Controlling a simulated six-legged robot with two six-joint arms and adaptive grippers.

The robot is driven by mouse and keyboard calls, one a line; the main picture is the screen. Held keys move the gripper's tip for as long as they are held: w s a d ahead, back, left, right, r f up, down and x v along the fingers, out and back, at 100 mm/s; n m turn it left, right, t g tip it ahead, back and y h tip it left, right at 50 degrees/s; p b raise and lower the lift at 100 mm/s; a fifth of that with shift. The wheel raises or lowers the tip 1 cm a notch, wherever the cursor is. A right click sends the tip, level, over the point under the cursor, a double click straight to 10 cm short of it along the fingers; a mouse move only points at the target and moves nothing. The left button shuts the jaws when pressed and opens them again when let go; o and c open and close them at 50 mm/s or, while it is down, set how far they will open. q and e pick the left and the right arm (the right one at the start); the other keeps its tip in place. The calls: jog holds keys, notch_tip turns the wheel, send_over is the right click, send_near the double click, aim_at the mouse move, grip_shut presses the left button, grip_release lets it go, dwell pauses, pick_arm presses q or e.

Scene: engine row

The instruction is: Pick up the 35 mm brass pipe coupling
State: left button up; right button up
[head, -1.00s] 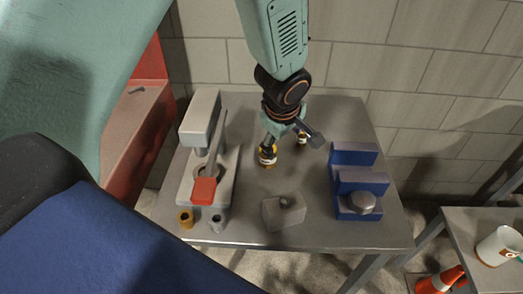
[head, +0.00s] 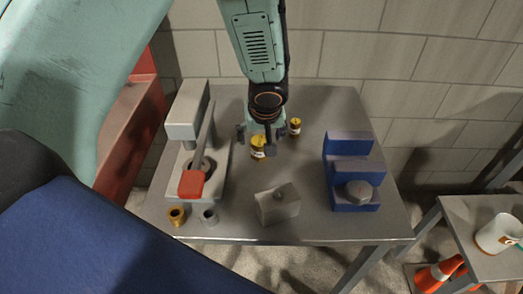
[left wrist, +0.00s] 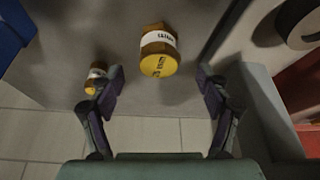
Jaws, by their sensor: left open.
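Two brass-brown pieces with yellow ends and white label bands stand on the grey metal table. The larger piece (head: 258,148), apparently the 35 mm coupling, is at the middle of the table; it also shows in the left wrist view (left wrist: 158,50), but its label is too blurred to read surely. The smaller piece (head: 295,126) is behind and right of it; it appears at left in the left wrist view (left wrist: 95,78). My left gripper (head: 256,141) is open and empty, pointing down close to the larger piece. In the left wrist view its fingers (left wrist: 158,90) are spread, with the larger piece beyond the gap between them. My right gripper is out of view.
A grey press-like fixture with a red-ended lever (head: 192,183) stands left. A brass ring (head: 177,216) and a steel ring (head: 209,217) lie at the front left. A grey block (head: 277,205) is at front; a blue stepped block (head: 350,172) stands right.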

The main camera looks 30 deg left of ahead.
aim_at(261, 141)
pick_arm(q)
jog(key=shift+w+a+f, duration=0.3)
jog(key=shift+a+f, duration=0.1)
jog(key=shift+f, duration=0.25)
jog(key=x, duration=0.1)
jog(key=d+x, duration=0.1)
jog(key=x, duration=0.1)
jog(key=shift+w+a+f, duration=0.1)
jog(key=shift+a+f, duration=0.1)
jog(key=shift+f, duration=0.2)
jog(key=shift+w+f, duration=0.2)
jog(key=shift+f, duration=0.05)
jog(key=shift+a+f, duration=0.1)
jog(key=shift+a, duration=0.15)
jog(key=shift+s+d, duration=0.1)
jog(key=shift+s, duration=0.05)
jog(key=c, duration=1.3)
jog(key=shift+c, duration=1.1)
